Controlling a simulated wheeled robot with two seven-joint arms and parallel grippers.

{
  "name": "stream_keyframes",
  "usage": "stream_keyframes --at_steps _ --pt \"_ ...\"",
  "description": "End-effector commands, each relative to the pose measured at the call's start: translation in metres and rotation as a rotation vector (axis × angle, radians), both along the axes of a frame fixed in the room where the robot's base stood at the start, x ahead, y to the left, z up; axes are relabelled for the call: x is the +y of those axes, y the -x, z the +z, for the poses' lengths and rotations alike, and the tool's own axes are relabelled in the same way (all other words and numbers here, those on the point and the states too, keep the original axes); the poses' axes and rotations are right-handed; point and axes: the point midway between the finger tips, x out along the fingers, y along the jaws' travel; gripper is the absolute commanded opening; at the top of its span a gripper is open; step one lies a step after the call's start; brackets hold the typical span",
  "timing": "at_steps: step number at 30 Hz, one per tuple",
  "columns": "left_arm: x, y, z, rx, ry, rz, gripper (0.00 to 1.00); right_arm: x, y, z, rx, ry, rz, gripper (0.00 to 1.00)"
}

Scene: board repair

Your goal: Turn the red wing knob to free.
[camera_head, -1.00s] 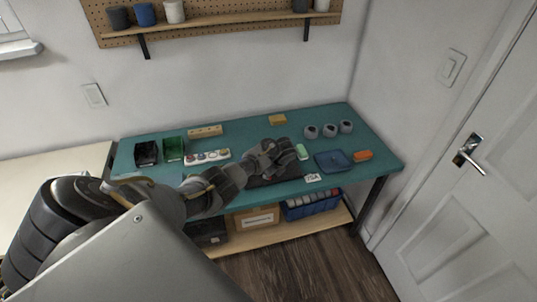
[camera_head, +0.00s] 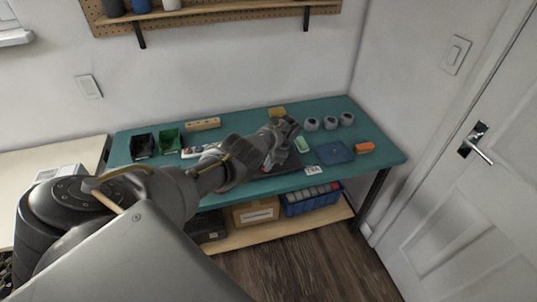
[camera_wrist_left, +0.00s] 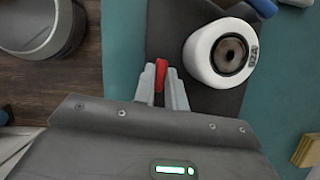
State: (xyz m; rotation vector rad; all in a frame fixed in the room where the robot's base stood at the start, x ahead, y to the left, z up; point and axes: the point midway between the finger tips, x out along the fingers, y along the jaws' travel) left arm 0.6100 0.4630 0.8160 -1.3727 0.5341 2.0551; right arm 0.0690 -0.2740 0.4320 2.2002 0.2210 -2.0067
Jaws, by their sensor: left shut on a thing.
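My left gripper (camera_head: 284,128) is over the dark mat on the teal bench in the head view. In the left wrist view its two pale fingers (camera_wrist_left: 163,88) are shut on the red wing knob (camera_wrist_left: 161,74), which shows as a narrow red piece between the fingertips. The knob's base is hidden by the fingers, and I cannot read its turn position. A white round part with a dark centre (camera_wrist_left: 222,52) sits just right of the knob on the dark mat (camera_wrist_left: 165,32). My right gripper is not in view.
A white card (camera_head: 313,170) lies near the front edge.

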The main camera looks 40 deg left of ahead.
Motion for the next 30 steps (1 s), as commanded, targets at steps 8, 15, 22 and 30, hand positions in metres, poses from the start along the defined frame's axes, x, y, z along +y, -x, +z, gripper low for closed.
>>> stream_keyframes --at_steps 8,15,22,30 --pt "-0.0007 -0.0001 -0.0024 0.002 0.002 0.115 0.0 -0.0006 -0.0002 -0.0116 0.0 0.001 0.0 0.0" --pt "-0.0005 0.0002 -0.0017 0.002 0.002 0.149 0.0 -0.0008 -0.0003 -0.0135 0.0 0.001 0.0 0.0" --pt "-0.0005 0.0004 -0.0015 0.002 0.002 0.153 0.0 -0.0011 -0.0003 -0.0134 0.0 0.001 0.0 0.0" --pt "-0.0002 0.0002 -0.0013 0.001 0.002 0.151 0.28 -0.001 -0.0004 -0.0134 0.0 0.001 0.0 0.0"
